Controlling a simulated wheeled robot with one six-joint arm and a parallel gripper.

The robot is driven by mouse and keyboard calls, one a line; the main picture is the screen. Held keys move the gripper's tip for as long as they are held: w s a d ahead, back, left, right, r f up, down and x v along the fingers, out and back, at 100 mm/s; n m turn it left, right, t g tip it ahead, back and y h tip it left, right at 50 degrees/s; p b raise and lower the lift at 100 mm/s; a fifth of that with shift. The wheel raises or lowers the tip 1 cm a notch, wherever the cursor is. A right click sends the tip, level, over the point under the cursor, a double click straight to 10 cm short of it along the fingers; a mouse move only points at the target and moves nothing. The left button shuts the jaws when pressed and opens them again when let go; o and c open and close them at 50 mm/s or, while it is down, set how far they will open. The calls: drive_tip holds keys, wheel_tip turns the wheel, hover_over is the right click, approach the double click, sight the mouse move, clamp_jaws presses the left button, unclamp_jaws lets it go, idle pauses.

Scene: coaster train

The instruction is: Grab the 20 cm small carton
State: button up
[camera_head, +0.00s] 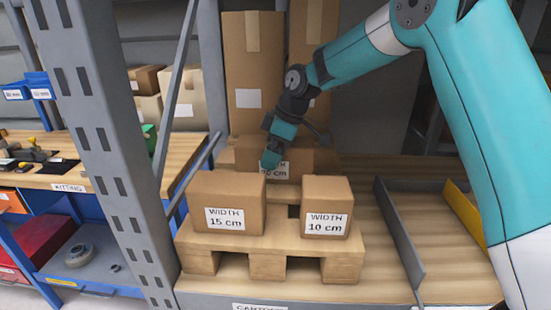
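Three small brown cartons sit on a wooden pallet (265,243). The rear carton (299,158) carries a white label partly covered by my gripper; only "WIDTH" and an ending like "0 cm" show. In front stand the 15 cm carton (228,190) at left and the 10 cm carton (327,190) at right. My gripper (270,160) points down at the front left of the rear carton's face, overlapping it in the picture. I cannot tell whether it touches the carton, nor whether its fingers are open or shut.
Tall cartons (253,60) stand behind the pallet. A grey rack post (100,130) and diagonal brace (176,95) rise at left. A grey divider (400,240) and a yellow one (465,212) stand at right, with bare wooden shelf between.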

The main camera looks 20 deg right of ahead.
drive_tip(key=c, duration=1.1)
drive_tip(key=shift+r, duration=0.1)
drive_tip(key=shift+c, duration=1.1)
